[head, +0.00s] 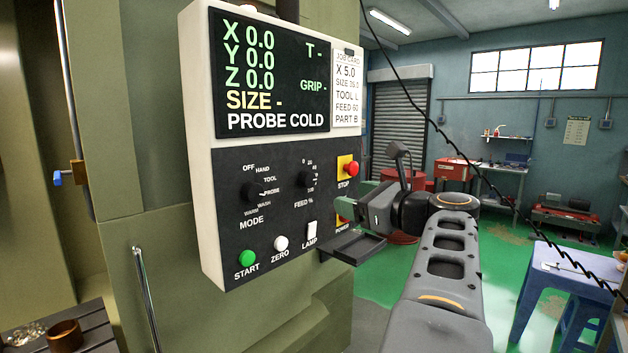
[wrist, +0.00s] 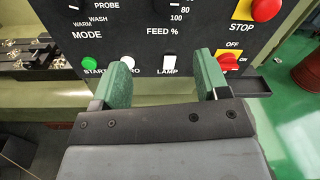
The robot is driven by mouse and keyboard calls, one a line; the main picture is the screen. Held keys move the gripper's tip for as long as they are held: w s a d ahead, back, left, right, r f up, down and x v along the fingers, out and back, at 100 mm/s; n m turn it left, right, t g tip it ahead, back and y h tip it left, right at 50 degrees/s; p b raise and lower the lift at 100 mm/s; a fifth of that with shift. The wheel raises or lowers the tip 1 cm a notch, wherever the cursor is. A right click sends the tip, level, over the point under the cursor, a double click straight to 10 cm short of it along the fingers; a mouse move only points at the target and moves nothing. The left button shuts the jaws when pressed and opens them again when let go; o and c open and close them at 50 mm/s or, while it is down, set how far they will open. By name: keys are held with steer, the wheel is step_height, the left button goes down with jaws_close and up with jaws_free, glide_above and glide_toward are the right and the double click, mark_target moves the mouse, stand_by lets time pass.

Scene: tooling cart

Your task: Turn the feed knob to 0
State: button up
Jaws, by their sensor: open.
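The feed knob (head: 305,179) is a small black dial on the dark control panel (head: 228,176), above the FEED % label and right of the mode knob (head: 250,191). Its numbers are too small in the head view to tell its setting. In the wrist view the feed knob is mostly cut off at the top edge. My gripper (wrist: 160,62) is open and empty, with green finger pads. It is in front of the lower panel, with the lamp switch (wrist: 169,64) showing between the fingers. It is below the feed knob and apart from it.
The red stop button (head: 351,169) on yellow is right of the knob. The red power switch (wrist: 228,61) is close by my right finger. The green start button (head: 247,258) and white zero button (head: 281,243) are below. A small dark tray (head: 354,249) juts from the panel's lower right.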

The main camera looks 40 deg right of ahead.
mark_target(311, 181)
steer(key=shift+t, duration=0.3)
steer(key=w+p, duration=0.1)
steer(key=w, duration=0.3)
steer(key=w+p, duration=0.1)
steer(key=w, duration=0.3)
steer(key=w+a+r+p, duration=0.1)
steer(key=w, duration=0.4)
steer(key=shift+f, duration=0.1)
steer(key=c, duration=0.9)
